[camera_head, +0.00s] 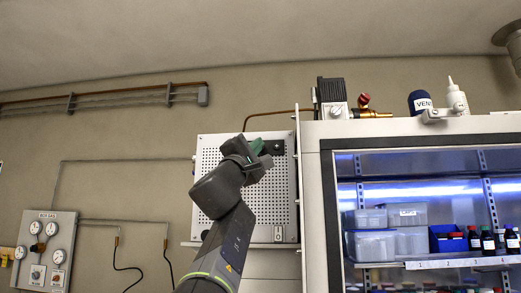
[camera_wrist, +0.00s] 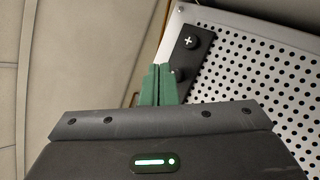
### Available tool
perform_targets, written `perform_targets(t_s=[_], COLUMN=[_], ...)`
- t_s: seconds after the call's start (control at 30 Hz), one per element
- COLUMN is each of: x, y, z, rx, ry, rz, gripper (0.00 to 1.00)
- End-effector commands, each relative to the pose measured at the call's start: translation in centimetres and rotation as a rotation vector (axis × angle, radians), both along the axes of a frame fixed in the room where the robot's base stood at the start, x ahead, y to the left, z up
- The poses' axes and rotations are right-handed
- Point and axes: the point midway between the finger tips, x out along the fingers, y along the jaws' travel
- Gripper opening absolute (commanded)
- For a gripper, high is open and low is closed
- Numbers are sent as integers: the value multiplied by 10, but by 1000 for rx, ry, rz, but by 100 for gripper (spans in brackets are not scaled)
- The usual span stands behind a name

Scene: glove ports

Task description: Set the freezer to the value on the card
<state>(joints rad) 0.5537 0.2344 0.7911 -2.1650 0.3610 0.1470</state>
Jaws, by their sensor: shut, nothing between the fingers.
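A white perforated box (camera_head: 277,190), likely the freezer, sits on a wall shelf in the head view. It fills the right of the wrist view (camera_wrist: 262,72). Near its edge is a dark panel (camera_wrist: 199,42) with a round plus button (camera_wrist: 189,41) and a second button, partly hidden by a finger. My gripper (camera_head: 257,146) is in front of the box's upper part. In the wrist view its green fingers (camera_wrist: 160,66) are shut together and empty, their tips beside the panel; contact cannot be told. No readout or card can be made out.
A glass-fronted cabinet (camera_head: 312,190) stands right of the box, holding bins and bottles. A pump (camera_head: 333,98) and a dark bottle (camera_head: 420,102) are on top. A gauge panel (camera_head: 46,249) and pipes are on the left wall. The wall between is mostly clear.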

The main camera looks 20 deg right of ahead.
Motion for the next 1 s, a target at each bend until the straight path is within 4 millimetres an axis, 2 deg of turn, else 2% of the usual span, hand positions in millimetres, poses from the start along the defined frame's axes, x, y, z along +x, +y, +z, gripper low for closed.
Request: perform_targets(t_s=[0.33, 0.8, 1.0], x=[-3, -40, -43], y=[2, 24, 26], z=[0, -1, 0], rx=[0, 0, 1], ry=[-1, -1, 0], rz=[1, 1, 0], gripper=[0, 0, 0])
